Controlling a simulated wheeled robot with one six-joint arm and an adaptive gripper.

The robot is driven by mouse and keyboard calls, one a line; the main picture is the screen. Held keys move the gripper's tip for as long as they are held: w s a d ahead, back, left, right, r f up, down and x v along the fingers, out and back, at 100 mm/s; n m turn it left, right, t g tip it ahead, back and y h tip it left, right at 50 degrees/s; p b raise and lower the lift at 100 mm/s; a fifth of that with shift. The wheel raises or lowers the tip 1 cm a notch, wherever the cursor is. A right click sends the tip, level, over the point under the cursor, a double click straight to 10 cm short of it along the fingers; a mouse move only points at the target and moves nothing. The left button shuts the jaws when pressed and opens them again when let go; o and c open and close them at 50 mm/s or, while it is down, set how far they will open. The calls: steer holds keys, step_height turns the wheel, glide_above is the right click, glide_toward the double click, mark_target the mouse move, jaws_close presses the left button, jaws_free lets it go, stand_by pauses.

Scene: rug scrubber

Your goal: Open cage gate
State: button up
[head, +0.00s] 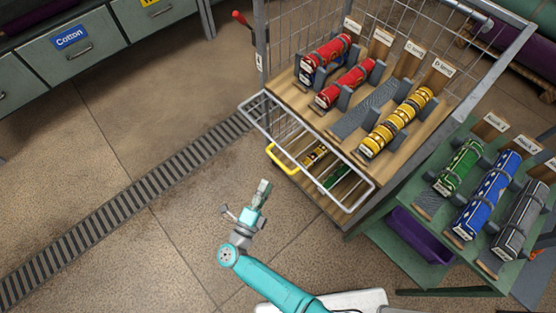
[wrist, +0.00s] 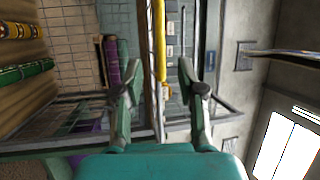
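The cage gate (head: 352,208) is a grey wire frame across the lower front of the cage (head: 262,40). I cannot tell whether it is latched. Its yellow handle (head: 283,162) is on its outer side in the head view. In the wrist view the yellow handle (wrist: 160,45) runs up the picture between my fingers. My gripper (head: 265,187) is near the handle, just below it in the head view. In the wrist view my gripper (wrist: 158,66) is open, with a finger on each side of the handle. No contact shows, and the remaining depth is unclear.
Rolled rugs, including a red one (head: 327,53) and a yellow one (head: 396,122), lie on the cage's upper shelf. A green side rack (head: 408,262) with more rolls stands at right. A red-tipped lever (head: 240,18) is at the cage's left post. The floor left is clear, with a drain grate (head: 125,200).

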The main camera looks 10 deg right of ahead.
mark_target(278, 160)
steer(key=x, duration=1)
jaws_close()
